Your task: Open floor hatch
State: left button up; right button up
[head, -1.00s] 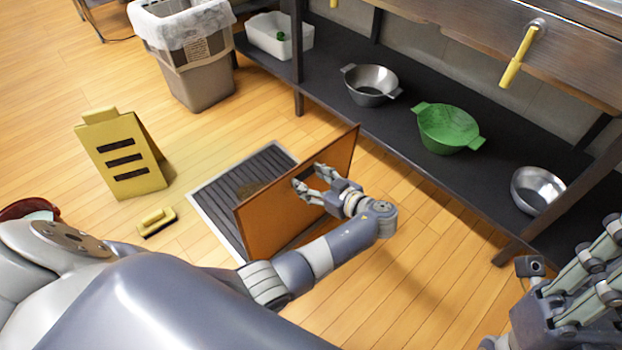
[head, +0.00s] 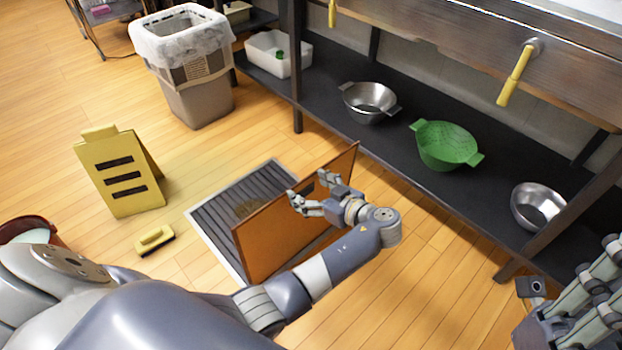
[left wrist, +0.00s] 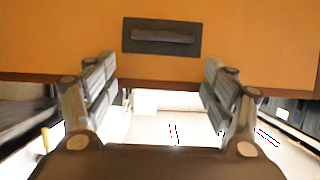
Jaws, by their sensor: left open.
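The floor hatch is an orange-brown panel (head: 270,242) standing steeply raised beside the dark slatted grate (head: 215,215) in the floor. A dark recessed handle shows on its face in the left wrist view (left wrist: 161,36). My right gripper (head: 590,300) is partly in view at the lower right, away from the hatch.
A yellow floor sign (head: 122,172) and a yellow brush (head: 155,240) are left of the grate. A lined bin (head: 195,95) stands behind. A dark low shelf (head: 400,130) with a steel pot (head: 368,103), green colander (head: 445,145) and steel bowl (head: 537,205) runs along the right.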

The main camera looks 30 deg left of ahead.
pick_arm(q)
jog(key=shift+r, duration=2.45)
